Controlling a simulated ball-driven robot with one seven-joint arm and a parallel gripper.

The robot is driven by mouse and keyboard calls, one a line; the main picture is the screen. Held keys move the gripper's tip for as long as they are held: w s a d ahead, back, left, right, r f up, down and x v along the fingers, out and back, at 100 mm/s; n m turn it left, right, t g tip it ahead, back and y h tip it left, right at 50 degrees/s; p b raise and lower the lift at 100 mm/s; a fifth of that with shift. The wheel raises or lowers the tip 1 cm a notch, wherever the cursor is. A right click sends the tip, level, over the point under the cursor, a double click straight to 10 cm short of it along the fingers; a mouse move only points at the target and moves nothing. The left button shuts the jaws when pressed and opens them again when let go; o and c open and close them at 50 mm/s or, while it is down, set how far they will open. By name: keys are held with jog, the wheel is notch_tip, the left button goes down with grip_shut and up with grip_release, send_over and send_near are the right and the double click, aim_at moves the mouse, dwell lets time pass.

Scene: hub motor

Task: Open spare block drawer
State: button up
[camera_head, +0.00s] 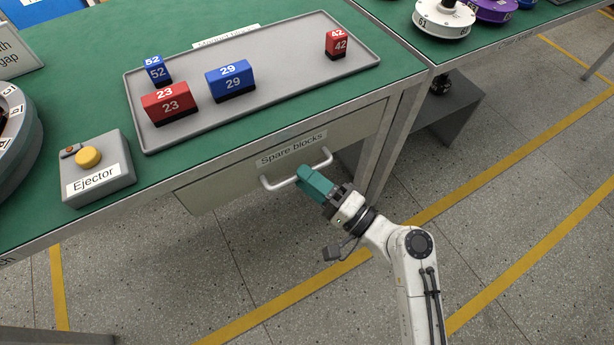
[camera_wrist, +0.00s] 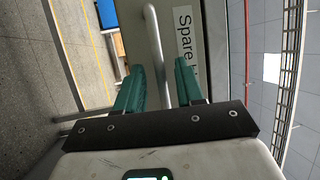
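The drawer front (camera_head: 220,190) marked "Spare blocks" sits under the green table and looks closed. Its label (camera_head: 291,148) is above a pale bar handle (camera_head: 280,184). My gripper (camera_head: 306,176) with green fingers is at the middle of the handle. In the wrist view my gripper (camera_wrist: 160,66) has its two fingers apart, with the handle (camera_wrist: 153,35) running between them. Gaps show on both sides of the bar, so the gripper is open around it and not clamped. The fingers hide part of the handle in the head view.
A grey tray (camera_head: 290,75) on the table holds red and blue numbered blocks (camera_head: 231,80). An Ejector box (camera_head: 95,170) with a yellow button stands at left. A table leg (camera_head: 385,150) is right of the drawer. The floor in front is clear.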

jog(key=shift+w+a, duration=0.2)
jog(key=shift+a, duration=0.1)
jog(key=shift+c, duration=0.2)
grip_shut()
dwell(0.3)
